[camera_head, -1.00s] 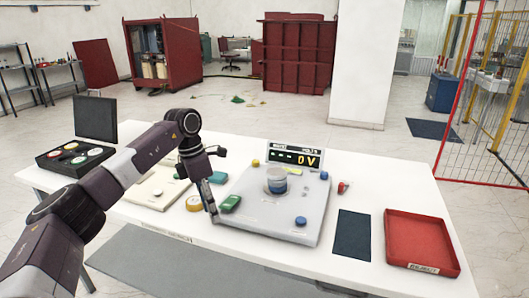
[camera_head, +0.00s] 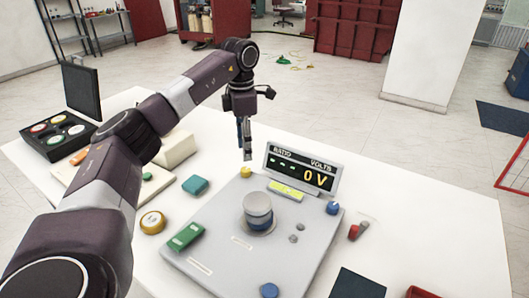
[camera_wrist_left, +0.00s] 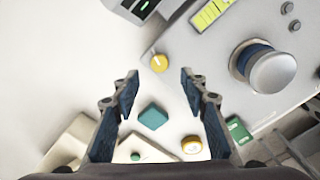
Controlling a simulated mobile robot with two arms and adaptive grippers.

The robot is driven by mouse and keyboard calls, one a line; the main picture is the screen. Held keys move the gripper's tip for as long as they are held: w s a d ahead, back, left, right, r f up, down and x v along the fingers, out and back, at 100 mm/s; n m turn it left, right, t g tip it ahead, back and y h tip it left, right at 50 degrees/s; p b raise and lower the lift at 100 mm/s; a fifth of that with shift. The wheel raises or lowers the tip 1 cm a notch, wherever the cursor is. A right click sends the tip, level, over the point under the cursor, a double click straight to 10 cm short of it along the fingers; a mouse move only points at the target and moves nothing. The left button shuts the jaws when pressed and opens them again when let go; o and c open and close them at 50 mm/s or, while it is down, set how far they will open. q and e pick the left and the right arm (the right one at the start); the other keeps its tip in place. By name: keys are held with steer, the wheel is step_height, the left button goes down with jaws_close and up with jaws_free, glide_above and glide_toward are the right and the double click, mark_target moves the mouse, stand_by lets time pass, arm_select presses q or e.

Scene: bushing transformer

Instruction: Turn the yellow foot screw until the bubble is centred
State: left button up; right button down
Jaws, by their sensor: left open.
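The yellow foot screw (camera_head: 246,172) is a small yellow knob at the back-left corner of the grey instrument (camera_head: 215,262). It also shows in the left wrist view (camera_wrist_left: 159,62), just beyond the fingertips and roughly centred between them. My left gripper (camera_head: 246,156) points down over the screw, open and empty. In the wrist view its two fingers (camera_wrist_left: 158,80) are spread apart, not closed on the screw. The yellow-green level vial (camera_head: 286,190) lies in front of the display; its bubble is too small to place. My right gripper is out of view.
A ratio display (camera_head: 300,170) reading 0 V stands behind the vial. A large knob (camera_head: 258,210) rises mid-instrument, with blue foot screws (camera_head: 333,208) at the right and front. A green block (camera_head: 185,236), teal block (camera_head: 195,186) and tape roll (camera_head: 152,222) lie left.

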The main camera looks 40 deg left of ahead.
mark_target(246, 169)
arm_select(q)
steer(key=shift+w, duration=0.25)
steer(key=shift+f, duration=0.2)
steer(key=f, duration=0.1)
steer(key=s+f+p, duration=0.1)
steer(key=f, duration=0.1)
steer(key=shift+f, duration=0.2)
steer(key=shift+w+f, duration=0.2)
steer(key=shift+f, duration=1.6)
jaws_close()
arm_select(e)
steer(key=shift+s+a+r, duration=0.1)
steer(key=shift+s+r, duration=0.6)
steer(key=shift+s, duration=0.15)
arm_select(q)
steer(key=shift+r+p, duration=0.1)
steer(key=shift+p, duration=0.25)
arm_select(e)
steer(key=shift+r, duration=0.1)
